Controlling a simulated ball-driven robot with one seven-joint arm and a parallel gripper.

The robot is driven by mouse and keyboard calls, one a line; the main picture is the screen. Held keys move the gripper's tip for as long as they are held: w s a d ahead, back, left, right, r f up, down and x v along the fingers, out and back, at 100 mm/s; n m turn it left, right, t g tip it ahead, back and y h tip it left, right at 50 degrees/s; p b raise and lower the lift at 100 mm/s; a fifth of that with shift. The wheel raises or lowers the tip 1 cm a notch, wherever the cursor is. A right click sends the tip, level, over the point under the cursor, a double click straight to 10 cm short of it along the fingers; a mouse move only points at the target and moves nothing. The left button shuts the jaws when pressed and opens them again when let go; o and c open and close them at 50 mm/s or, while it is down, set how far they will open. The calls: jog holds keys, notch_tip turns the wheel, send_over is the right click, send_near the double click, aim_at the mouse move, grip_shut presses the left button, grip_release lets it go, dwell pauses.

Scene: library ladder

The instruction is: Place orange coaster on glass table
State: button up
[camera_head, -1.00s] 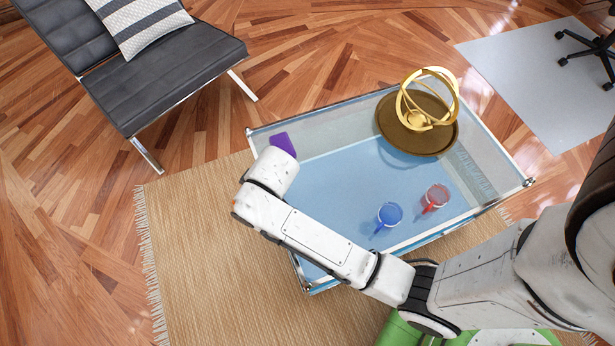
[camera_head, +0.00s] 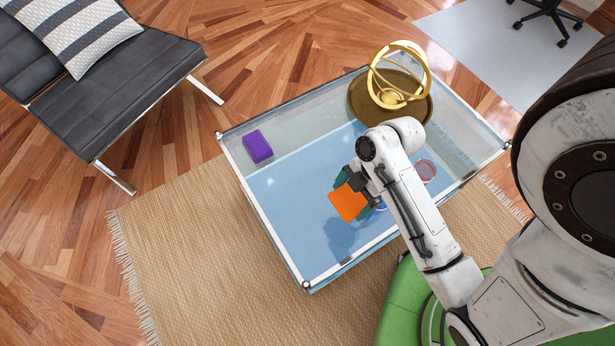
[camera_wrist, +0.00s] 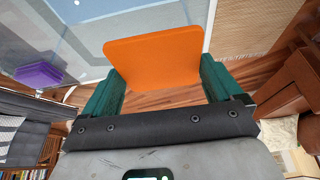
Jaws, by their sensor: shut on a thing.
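The orange coaster (camera_head: 348,202) is a flat square held at the end of my arm, over the front middle of the glass table (camera_head: 272,207). My gripper (camera_wrist: 158,82) is shut on the orange coaster (camera_wrist: 155,55), with a green finger at each side of it in the wrist view. A dark shadow on the blue tabletop lies below and apart from the coaster. In the head view the fingers are mostly hidden by the coaster and wrist.
A purple block (camera_head: 257,146) sits at the table's left end. A golden armillary sphere (camera_head: 398,75) stands on a round brown tray (camera_head: 358,105) at the back. The left front tabletop is clear.

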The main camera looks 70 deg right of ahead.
jog(key=w+d+f+b, duration=0.15)
jog(key=w+f, duration=0.25)
jog(key=w, duration=0.5)
jog(key=b, duration=0.1)
send_over(304, 194)
jog(key=s, duration=0.1)
jog(key=f, duration=0.3)
jog(key=d+f, duration=0.1)
jog(key=f, duration=0.1)
jog(key=shift+s, duration=0.2)
jog(key=shift+w+f+b, duration=0.25)
jog(key=shift+f+b, duration=0.05)
jog(key=shift+f, duration=0.05)
jog(key=shift+f+b, duration=0.35)
jog(key=shift+f, duration=1.2)
jog(key=shift+f, duration=0.15)
jog(key=o, duration=0.7)
